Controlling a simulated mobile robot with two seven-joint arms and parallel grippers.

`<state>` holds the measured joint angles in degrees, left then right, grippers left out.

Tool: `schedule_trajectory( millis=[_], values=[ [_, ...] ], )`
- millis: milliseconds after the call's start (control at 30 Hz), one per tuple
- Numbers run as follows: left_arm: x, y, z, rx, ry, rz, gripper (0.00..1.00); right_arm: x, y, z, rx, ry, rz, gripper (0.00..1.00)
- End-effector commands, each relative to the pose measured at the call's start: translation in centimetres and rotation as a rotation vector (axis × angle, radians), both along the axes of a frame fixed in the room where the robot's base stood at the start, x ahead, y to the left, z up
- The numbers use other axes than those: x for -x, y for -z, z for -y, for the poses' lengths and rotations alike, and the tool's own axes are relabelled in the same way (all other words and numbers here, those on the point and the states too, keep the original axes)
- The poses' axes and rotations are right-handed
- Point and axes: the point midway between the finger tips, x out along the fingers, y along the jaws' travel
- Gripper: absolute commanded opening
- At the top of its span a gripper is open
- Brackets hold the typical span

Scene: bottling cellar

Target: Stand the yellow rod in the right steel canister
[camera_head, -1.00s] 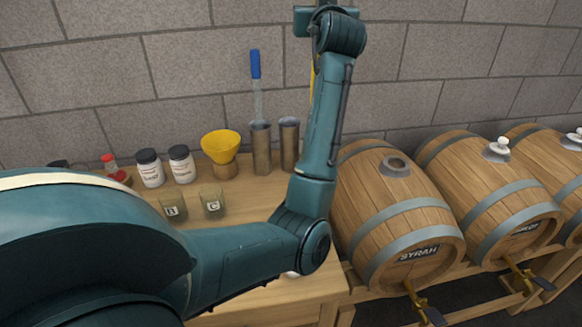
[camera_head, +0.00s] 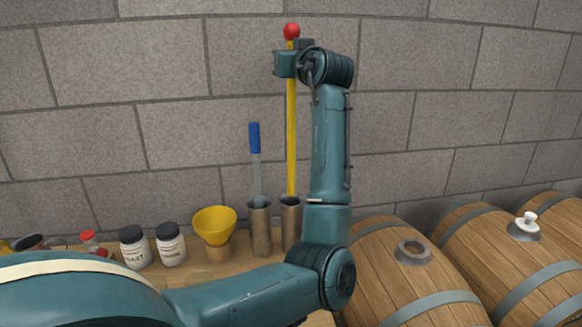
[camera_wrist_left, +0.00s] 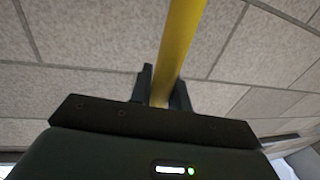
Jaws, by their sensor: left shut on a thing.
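The yellow rod (camera_head: 291,135) with a red ball on top stands upright in the head view. My left gripper (camera_head: 289,64) is shut on it just below the ball. The wrist view also shows the rod (camera_wrist_left: 180,40) between the fingers of the gripper (camera_wrist_left: 163,88). The rod's lower end meets the mouth of the right steel canister (camera_head: 291,228); whether it is inside or just above or behind the rim, I cannot tell. My arm stands close to the canister's right side. The left steel canister (camera_head: 260,232) holds a blue-handled clear rod (camera_head: 255,140). My right gripper is not in view.
A yellow funnel (camera_head: 214,224), two white jars with black lids (camera_head: 134,248) and a red-capped bottle (camera_head: 89,240) stand left of the canisters. Wooden barrels (camera_head: 385,285) lie to the right. A block wall (camera_head: 420,60) rises behind.

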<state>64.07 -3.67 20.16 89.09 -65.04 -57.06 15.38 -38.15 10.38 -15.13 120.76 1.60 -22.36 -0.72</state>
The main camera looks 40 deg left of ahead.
Motion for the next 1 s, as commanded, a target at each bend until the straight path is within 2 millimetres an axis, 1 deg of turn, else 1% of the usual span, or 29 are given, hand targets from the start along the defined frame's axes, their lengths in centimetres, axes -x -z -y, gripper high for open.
schedule_trajectory(
  millis=[33,200,300,400,500,667,867,1000],
  values=[
    [0.0,1.2,0.0,0.000,0.001,-0.006,0.00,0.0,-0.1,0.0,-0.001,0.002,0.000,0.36],
    [0.0,5.8,0.0,0.001,0.001,-0.009,0.00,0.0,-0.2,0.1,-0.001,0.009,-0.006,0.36],
    [0.0,8.4,0.0,0.000,-0.001,-0.008,0.00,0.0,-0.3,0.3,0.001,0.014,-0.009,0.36],
    [0.0,10.6,0.0,0.001,0.000,-0.006,0.00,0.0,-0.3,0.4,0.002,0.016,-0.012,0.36],
    [0.0,12.1,0.0,0.000,0.000,-0.004,0.00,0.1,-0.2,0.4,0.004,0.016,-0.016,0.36],
    [0.0,13.4,0.0,0.000,0.001,-0.004,0.00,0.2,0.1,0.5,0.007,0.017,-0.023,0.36],
    [0.0,16.2,0.0,0.001,0.001,-0.004,0.00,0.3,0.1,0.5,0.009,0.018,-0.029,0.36],
    [0.0,16.8,0.0,0.000,0.001,0.000,0.00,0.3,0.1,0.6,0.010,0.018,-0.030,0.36]
  ],
)
